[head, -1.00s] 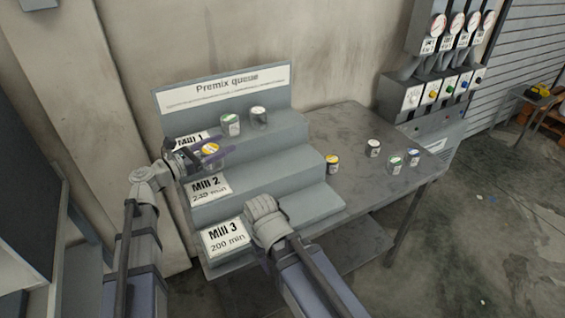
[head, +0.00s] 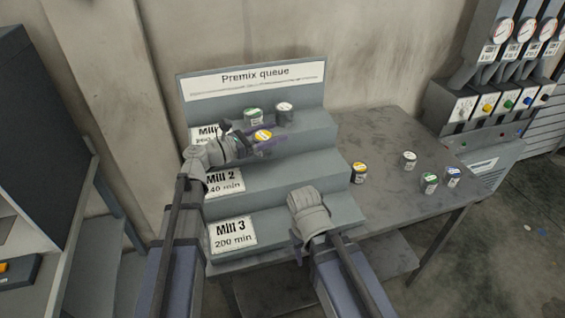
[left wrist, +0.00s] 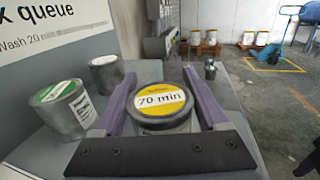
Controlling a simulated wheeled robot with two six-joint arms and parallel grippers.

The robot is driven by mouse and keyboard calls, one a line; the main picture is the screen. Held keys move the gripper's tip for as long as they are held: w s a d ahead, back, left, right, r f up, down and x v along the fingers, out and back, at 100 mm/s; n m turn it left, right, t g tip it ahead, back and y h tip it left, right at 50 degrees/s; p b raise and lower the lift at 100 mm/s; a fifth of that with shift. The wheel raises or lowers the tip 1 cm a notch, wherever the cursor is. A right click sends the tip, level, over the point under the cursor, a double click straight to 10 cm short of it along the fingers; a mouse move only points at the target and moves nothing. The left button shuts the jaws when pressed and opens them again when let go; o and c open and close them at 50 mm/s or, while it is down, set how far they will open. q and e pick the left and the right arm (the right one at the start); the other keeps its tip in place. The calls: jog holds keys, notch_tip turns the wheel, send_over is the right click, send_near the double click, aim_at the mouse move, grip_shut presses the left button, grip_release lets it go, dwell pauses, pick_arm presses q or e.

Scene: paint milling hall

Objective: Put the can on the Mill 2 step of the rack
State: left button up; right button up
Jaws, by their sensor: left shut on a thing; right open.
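My left gripper (head: 266,146) is shut on a can with a yellow-ringed lid (head: 262,135). In the left wrist view the can (left wrist: 160,101) sits upright between the purple fingers, and its lid reads "70 min". The grey stepped rack (head: 290,170) has the labels Mill 1, Mill 2 (head: 224,181) and Mill 3 (head: 233,234) down its left side. The held can is in front of the top step, around the Mill 2 level; I cannot tell whether it touches the step. My right gripper (head: 298,246) is open and empty in front of the Mill 3 step, its fingers mostly hidden.
A green-lidded can (head: 253,117) and a white-lidded can (head: 284,112) stand on the Mill 1 step. Several more cans, one yellow-lidded (head: 358,172), stand on the table (head: 395,215) right of the rack. A gauge panel (head: 490,100) is at the right wall.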

pick_arm(q)
notch_tip(320, 180, down, 9)
jog(key=b, duration=0.8)
jog(key=shift+r, duration=0.15)
jog(key=o, duration=1.1)
jog(key=shift+f, duration=0.25)
jog(key=o, duration=0.4)
jog(key=shift+r, duration=0.1)
